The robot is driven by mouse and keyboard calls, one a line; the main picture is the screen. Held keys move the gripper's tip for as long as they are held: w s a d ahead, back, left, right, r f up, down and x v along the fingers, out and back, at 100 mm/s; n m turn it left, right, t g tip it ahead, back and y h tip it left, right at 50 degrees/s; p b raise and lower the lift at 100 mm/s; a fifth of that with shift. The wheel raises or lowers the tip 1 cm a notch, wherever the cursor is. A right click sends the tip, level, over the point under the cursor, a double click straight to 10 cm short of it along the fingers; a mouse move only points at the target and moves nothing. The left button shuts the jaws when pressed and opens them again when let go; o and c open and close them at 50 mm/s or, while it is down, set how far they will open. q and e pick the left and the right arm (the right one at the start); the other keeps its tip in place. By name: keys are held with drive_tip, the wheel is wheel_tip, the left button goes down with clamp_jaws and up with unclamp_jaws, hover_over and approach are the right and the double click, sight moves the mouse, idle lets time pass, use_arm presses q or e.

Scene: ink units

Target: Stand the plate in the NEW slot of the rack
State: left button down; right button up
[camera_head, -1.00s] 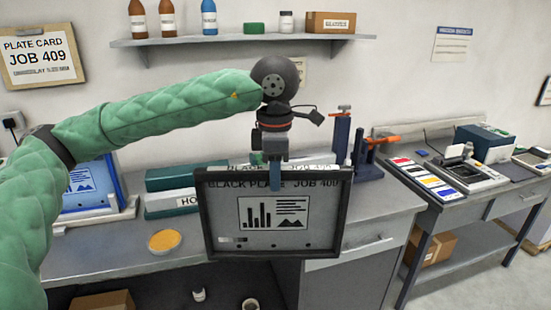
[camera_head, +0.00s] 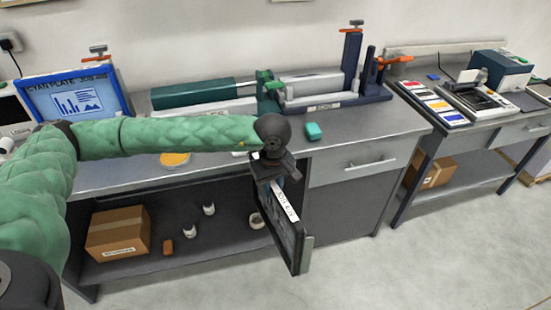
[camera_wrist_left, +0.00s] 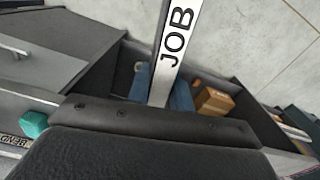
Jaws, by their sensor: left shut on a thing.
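The black-framed plate (camera_head: 284,235) hangs below my left gripper (camera_head: 277,181), turned nearly edge-on, with a white label strip along its top edge. It is in front of the bench's open lower shelf. In the left wrist view, the blue fingers of the gripper (camera_wrist_left: 160,88) are shut on the plate's top edge, and the plate's label strip (camera_wrist_left: 178,40) reads "JOB". I cannot make out a rack or a slot marked NEW. My right gripper is not in view.
The steel bench (camera_head: 345,143) carries a long green and grey bending device (camera_head: 320,88) and a teal block (camera_head: 313,131). A cardboard box (camera_head: 118,232) and small cups stand on the lower shelf. A second table (camera_head: 495,130) stands right. The floor in front is clear.

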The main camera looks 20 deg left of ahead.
sight(270, 230)
use_arm(q)
drive_tip(key=f+m, duration=0.2)
drive_tip(key=f, duration=0.4)
drive_tip(key=f+m, duration=0.3)
drive_tip(key=f, duration=0.3)
drive_tip(key=s+a+f+m, duration=0.1)
drive_tip(key=f+m, duration=0.2)
drive_tip(key=f, duration=0.4)
drive_tip(key=shift+s, duration=0.1)
drive_tip(key=shift+d+f+m, duration=0.1)
drive_tip(key=shift+f+m, duration=0.2)
drive_tip(key=shift+f, duration=0.25)
drive_tip(key=shift+s, duration=0.1)
